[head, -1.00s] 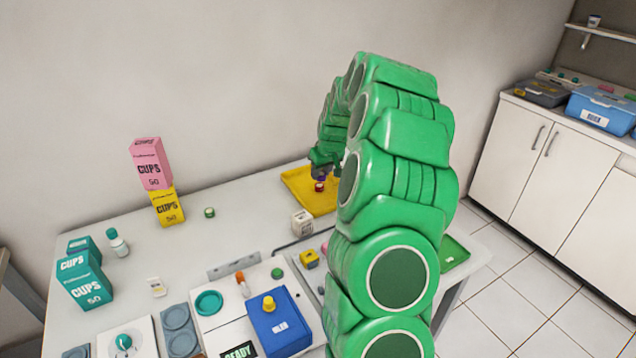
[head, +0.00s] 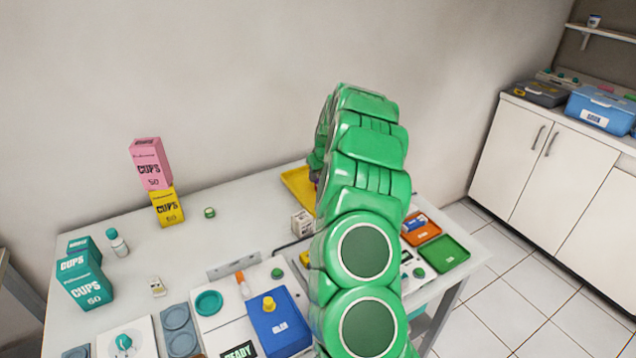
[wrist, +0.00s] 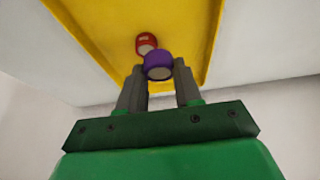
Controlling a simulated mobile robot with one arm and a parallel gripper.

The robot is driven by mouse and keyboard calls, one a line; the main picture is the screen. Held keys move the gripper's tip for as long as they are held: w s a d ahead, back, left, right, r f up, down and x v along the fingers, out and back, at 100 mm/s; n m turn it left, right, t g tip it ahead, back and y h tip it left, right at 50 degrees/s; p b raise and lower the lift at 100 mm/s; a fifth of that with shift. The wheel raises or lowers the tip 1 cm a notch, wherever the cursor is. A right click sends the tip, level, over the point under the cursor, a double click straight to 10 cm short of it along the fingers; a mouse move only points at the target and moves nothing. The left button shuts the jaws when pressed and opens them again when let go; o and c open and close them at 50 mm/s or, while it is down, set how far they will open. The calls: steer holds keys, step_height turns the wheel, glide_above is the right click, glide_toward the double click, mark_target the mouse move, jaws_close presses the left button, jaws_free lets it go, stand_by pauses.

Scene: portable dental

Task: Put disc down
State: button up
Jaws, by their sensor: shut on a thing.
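My gripper (wrist: 160,72) is shut on a purple disc (wrist: 159,65) in the wrist view, with one grey finger on each side of it. The disc lies over the yellow tray (wrist: 90,30); I cannot tell whether it touches the tray floor. A red disc (wrist: 146,41) with a pale top is on the tray, just beyond the purple one. In the head view the yellow tray (head: 297,186) stands at the back right of the table, partly covered by my green arm. The arm hides most of my gripper there.
A white box (head: 303,222) stands just in front of the yellow tray. Orange (head: 422,229) and green (head: 444,253) trays lie at the table's right edge. A blue box (head: 280,325) is near the front. The table left of the yellow tray is mostly clear.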

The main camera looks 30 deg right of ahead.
mark_target(320, 177)
steer(key=shift+w+f, duration=0.15)
steer(key=shift+f, duration=1.65)
steer(key=shift+f, duration=0.15)
steer(key=o, duration=1)
